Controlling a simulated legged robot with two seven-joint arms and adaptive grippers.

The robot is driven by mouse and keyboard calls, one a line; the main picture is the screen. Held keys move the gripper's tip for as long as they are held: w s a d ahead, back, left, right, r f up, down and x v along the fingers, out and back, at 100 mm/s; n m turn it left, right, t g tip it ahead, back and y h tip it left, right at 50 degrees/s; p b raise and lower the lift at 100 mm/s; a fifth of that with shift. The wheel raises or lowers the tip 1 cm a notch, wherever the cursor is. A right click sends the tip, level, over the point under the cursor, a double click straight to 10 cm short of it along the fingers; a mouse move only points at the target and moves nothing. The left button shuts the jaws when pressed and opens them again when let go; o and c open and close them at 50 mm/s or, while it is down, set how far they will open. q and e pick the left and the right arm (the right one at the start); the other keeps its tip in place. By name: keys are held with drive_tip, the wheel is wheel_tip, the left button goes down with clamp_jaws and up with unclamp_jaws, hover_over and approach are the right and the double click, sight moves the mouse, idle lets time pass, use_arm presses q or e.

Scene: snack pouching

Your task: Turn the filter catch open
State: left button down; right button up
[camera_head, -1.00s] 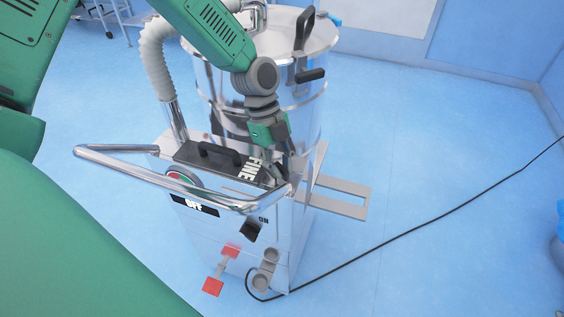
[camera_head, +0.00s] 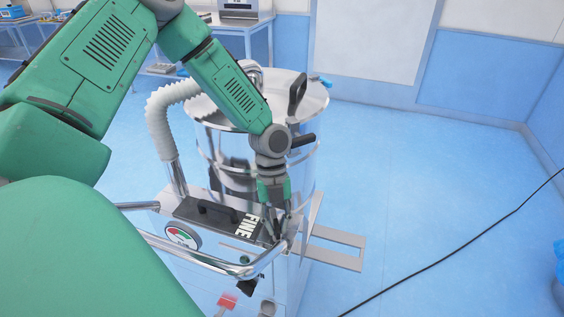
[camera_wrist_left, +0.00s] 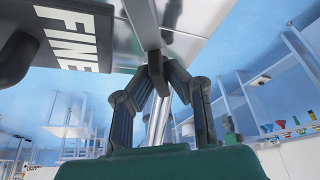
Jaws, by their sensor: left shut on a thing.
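A steel machine carries a black filter drawer (camera_head: 217,214) lettered FINE, with a dark handle; its lettered end also shows large at the upper left of the left wrist view (camera_wrist_left: 75,42). My left gripper (camera_head: 279,232) reaches down to the right end of this drawer, at the machine's top edge. In the left wrist view my left gripper (camera_wrist_left: 160,78) has its fingers close together, shut on a small dark piece that appears to be the filter catch (camera_wrist_left: 172,82). The fingers hide much of it, so how far it is turned is unclear. My right gripper is out of view.
A curved steel handlebar (camera_head: 205,262) runs before the machine. A steel drum (camera_head: 312,108) and a ribbed hose (camera_head: 158,130) rise behind. A flat steel bracket (camera_head: 340,262) juts right.

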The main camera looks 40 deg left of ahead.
sight(278, 224)
use_arm(q)
drive_tip(key=shift+s+d+f, duration=0.1)
drive_tip(key=shift+s+f, duration=0.05)
drive_tip(key=shift+s, duration=0.05)
drive_tip(key=c, duration=1.9)
unclamp_jaws()
drive_tip(key=shift+w, duration=0.2)
wheel_tip(278, 224, up, 9)
drive_tip(key=shift+w+f, duration=0.1)
drive_tip(key=shift+r, duration=0.55)
drive_tip(key=shift+c, duration=0.4)
